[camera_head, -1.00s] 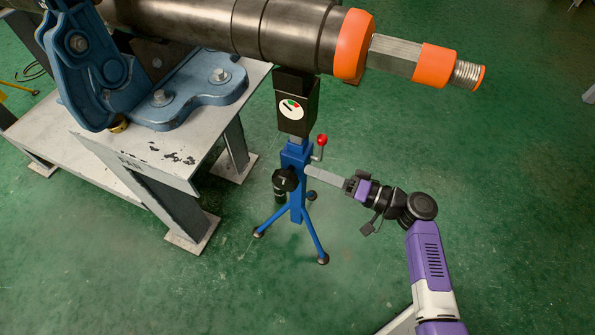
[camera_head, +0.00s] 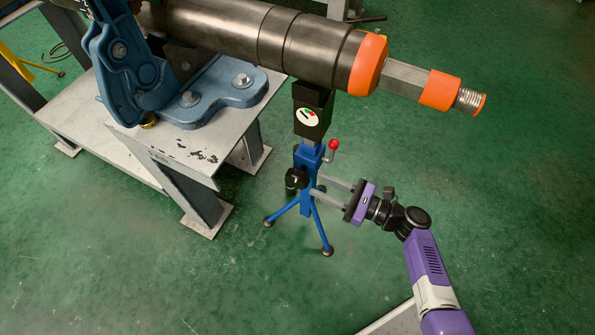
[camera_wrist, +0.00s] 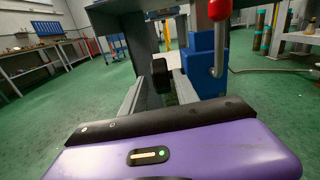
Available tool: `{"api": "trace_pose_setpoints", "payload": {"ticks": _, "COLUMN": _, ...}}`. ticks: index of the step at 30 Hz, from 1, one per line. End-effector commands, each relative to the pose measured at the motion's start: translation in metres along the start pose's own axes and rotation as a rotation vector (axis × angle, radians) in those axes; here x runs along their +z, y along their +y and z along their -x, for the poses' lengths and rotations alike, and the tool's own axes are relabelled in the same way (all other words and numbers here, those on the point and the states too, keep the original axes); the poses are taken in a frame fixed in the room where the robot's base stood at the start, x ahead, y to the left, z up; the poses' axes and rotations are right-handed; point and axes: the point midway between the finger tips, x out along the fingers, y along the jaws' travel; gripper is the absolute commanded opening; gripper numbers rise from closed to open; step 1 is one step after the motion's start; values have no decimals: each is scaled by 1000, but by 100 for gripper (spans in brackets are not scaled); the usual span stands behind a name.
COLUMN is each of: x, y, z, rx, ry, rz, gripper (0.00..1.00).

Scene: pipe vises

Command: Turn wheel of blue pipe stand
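The blue pipe stand (camera_head: 309,160) stands on splayed legs under the large pipe, with a black box-shaped top. Its black wheel (camera_head: 296,180) is on the left side of the blue post. A crank with a red ball (camera_head: 334,145) sits on the right. My gripper (camera_head: 316,184) is open, and its two fingers point left at the post from the right. In the wrist view the black wheel (camera_wrist: 161,74) shows between the fingers, with the blue post (camera_wrist: 207,66) just right of it. I cannot tell whether the fingertips touch anything.
A large dark pipe (camera_head: 285,42) with orange rings lies across the stand and a blue vise (camera_head: 150,75). The vise is bolted to a grey steel table (camera_head: 200,165) left of the stand.

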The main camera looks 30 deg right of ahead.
Motion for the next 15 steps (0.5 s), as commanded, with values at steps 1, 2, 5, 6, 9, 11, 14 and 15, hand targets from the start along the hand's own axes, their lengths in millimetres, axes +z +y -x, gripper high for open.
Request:
{"api": "trace_pose_setpoints", "payload": {"ticks": 1, "x": 0, "y": 0, "z": -1, "rx": 1, "ry": 0, "rz": -23, "gripper": 36}}
{"api": "trace_pose_setpoints", "payload": {"ticks": 2, "x": 0, "y": 1, "z": -2, "rx": 1, "ry": 0, "rz": -33, "gripper": 36}}
{"api": "trace_pose_setpoints", "payload": {"ticks": 5, "x": -1, "y": 1, "z": -8, "rx": 2, "ry": -1, "rz": -44, "gripper": 36}}
{"api": "trace_pose_setpoints", "payload": {"ticks": 6, "x": -1, "y": 1, "z": -13, "rx": 2, "ry": -1, "rz": -44, "gripper": 36}}
{"api": "trace_pose_setpoints", "payload": {"ticks": 9, "x": -1, "y": 1, "z": -28, "rx": 4, "ry": -2, "rz": -42, "gripper": 36}}
{"api": "trace_pose_setpoints", "payload": {"ticks": 11, "x": -1, "y": 1, "z": -38, "rx": 3, "ry": -2, "rz": -41, "gripper": 36}}
{"api": "trace_pose_setpoints", "payload": {"ticks": 14, "x": -1, "y": 1, "z": -53, "rx": 2, "ry": -1, "rz": -40, "gripper": 36}}
{"api": "trace_pose_setpoints", "payload": {"ticks": 15, "x": -1, "y": 1, "z": -58, "rx": 3, "ry": -1, "rz": -40, "gripper": 36}}
